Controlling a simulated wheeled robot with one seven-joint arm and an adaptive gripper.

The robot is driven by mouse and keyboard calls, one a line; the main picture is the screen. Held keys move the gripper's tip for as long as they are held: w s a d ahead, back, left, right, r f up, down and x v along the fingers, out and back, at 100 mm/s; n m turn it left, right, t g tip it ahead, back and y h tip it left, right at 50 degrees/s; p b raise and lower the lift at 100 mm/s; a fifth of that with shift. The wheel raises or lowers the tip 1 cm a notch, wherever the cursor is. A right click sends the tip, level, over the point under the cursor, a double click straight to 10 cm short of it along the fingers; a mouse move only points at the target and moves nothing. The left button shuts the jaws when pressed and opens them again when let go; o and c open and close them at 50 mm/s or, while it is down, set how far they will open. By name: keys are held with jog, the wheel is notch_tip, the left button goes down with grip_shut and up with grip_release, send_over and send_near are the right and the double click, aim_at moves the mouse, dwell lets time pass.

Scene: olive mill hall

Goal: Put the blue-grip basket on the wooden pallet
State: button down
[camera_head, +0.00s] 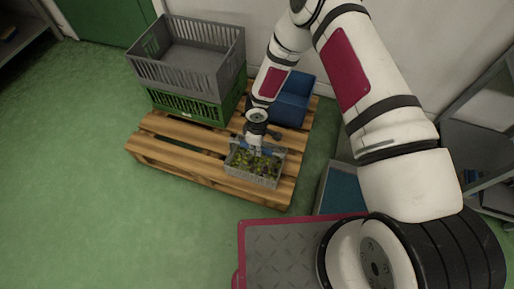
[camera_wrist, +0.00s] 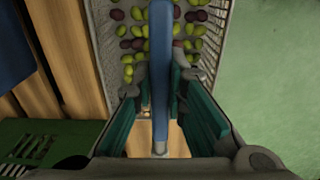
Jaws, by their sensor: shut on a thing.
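The blue-grip basket (camera_head: 254,167) is grey and holds green and dark olives. In the head view it is at the front right part of the wooden pallet (camera_head: 180,158). It looks level; whether it rests on the slats or hangs just above them I cannot tell. My gripper (camera_head: 256,150) is above the basket's middle. In the wrist view my gripper (camera_wrist: 160,100) is shut on the blue grip (camera_wrist: 160,60), with one finger on each side. The basket's mesh wall (camera_wrist: 97,55) and the pallet slats (camera_wrist: 62,50) show there too.
A grey crate (camera_head: 190,75) is stacked on a green crate (camera_head: 190,106) at the pallet's back left. A blue container (camera_head: 291,104) stands at the back right. A box with a blue inside (camera_head: 342,192) is right of the pallet. Slats left of the basket are bare.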

jog(key=c, duration=1.6)
grip_release()
jog(key=shift+f, duration=0.1)
notch_tip(320, 180, up, 12)
jog(key=p, duration=0.4)
jog(key=shift+r, duration=0.2)
